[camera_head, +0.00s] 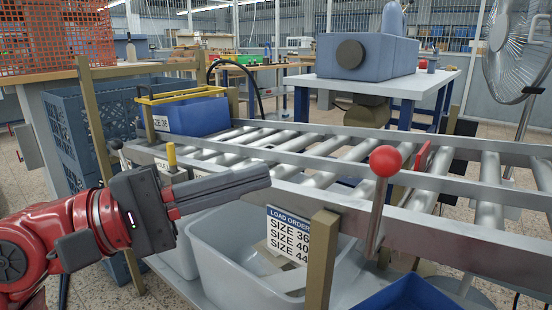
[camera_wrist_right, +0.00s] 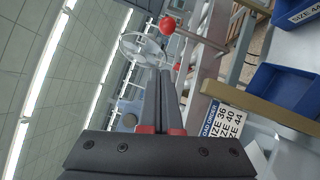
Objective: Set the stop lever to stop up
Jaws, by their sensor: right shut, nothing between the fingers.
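The lever with a red ball knob (camera_head: 385,161) stands at the front rail of the roller conveyor, its metal rod close to upright and slightly tilted. Its knob also shows in the right wrist view (camera_wrist_right: 167,25), beyond the fingertips. A red plate (camera_head: 423,156) stands up at the rollers just behind and right of the knob. My right gripper (camera_head: 266,178) is shut and empty, pointing right toward the lever, with a clear gap left of the knob. In the right wrist view its fingers (camera_wrist_right: 159,75) lie together. My left gripper is not in view.
The conveyor (camera_head: 460,228) spans the middle. A wooden post (camera_head: 320,262) and LOAD ORDER sign (camera_head: 288,240) stand between gripper and lever, lower down. A yellow-tipped peg (camera_head: 171,155) is behind my gripper. A blue bin (camera_head: 182,114) sits at the conveyor's left end; a grey bin (camera_head: 215,262) is below.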

